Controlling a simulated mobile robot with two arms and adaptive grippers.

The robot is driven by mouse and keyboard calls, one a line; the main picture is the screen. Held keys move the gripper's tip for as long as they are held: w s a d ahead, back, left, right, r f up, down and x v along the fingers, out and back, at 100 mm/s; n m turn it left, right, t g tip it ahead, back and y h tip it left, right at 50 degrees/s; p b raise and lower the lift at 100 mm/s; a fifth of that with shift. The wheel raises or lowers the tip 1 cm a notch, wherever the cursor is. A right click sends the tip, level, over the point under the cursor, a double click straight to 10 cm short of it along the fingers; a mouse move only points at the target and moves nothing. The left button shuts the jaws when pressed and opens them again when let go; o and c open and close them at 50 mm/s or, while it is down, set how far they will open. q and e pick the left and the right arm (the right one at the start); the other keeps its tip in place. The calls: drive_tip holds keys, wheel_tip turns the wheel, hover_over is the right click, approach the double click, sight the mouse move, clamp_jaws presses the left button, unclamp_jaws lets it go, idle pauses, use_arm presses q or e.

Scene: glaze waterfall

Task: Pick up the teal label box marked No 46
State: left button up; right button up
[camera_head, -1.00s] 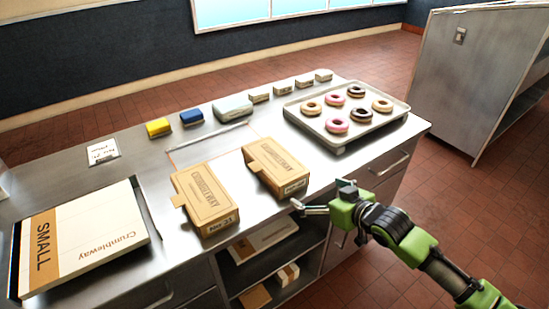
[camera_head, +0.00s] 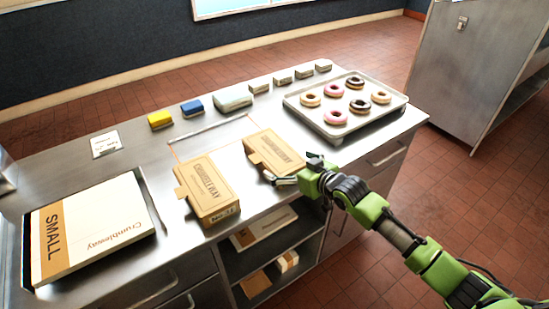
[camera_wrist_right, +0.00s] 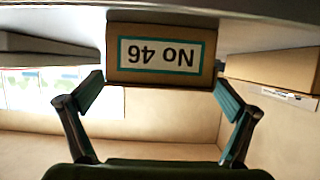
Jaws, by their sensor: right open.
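The box with the teal-bordered label marked No 46 (camera_wrist_right: 160,55) is straight ahead in the right wrist view, its label upside down. In the head view it appears to be the right-hand brown carton (camera_head: 273,152), lying flat near the counter's front edge; its label end is hidden by my gripper. My right gripper (camera_head: 291,173) is open at that front end. In the right wrist view its fingers (camera_wrist_right: 160,82) are spread to either side of the box's end, with nothing gripped. My left gripper is not in view.
A second brown carton (camera_head: 207,190) lies just left. A donut tray (camera_head: 333,133) stands at the right. Yellow (camera_head: 159,120), blue (camera_head: 192,109) and grey blocks line the back. A large SMALL box (camera_head: 95,222) lies left. Shelves with boxes (camera_head: 264,228) sit below the counter edge (camera_head: 215,240).

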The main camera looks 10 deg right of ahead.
sight(274, 157)
drive_tip(key=shift+x, duration=1.7)
drive_tip(key=shift+s, duration=0.1)
drive_tip(key=c, duration=1.1)
